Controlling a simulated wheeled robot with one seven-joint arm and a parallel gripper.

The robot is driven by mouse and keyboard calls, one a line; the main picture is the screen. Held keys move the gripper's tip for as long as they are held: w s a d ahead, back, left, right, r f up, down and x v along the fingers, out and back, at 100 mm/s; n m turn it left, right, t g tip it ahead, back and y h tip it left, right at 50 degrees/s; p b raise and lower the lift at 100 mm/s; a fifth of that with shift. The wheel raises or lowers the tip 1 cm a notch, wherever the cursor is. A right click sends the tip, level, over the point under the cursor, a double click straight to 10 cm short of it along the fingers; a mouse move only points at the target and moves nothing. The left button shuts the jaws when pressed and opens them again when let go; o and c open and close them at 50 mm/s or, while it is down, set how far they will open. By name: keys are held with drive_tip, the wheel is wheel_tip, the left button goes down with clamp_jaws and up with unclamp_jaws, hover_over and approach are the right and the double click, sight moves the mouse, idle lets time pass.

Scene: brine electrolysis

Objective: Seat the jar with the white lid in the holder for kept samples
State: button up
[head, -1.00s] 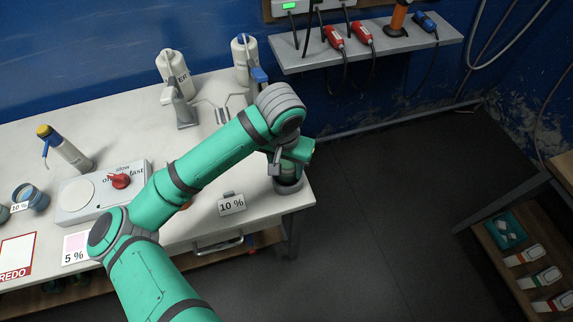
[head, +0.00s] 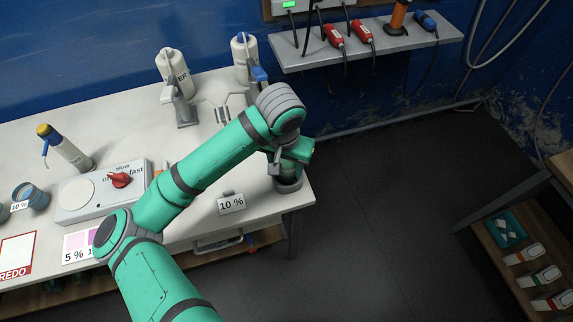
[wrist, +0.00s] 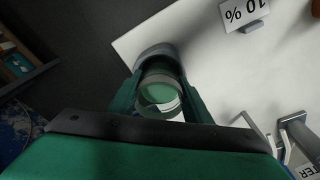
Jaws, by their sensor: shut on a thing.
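My gripper (wrist: 160,102) is shut on a jar (wrist: 160,92), with one finger on each side of it. In the wrist view the jar's round end looks pale with a green tint, so I cannot clearly tell the white lid. A grey round holder (head: 288,185) stands at the right front corner of the white bench; it also shows in the wrist view (wrist: 154,50), right by the jar. The jar is at or just above this holder; I cannot tell whether it touches or sits inside. In the head view my arm hides the jar.
A "10 %" sign (head: 231,203) stands on the bench left of the holder. A box with a red knob (head: 121,180), a yellow-capped bottle (head: 65,147) and white bottles (head: 174,72) stand farther left and back. The bench edge is close to the holder.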

drive_tip(key=shift+f, duration=0.45)
idle(0.6)
drive_tip(key=shift+r, duration=0.25)
idle(1.0)
drive_tip(key=shift+f, duration=0.1)
idle(0.7)
drive_tip(key=o, duration=1.3)
drive_tip(key=shift+o, duration=0.2)
drive_tip(key=shift+f, duration=0.1)
drive_tip(key=shift+a, duration=0.15)
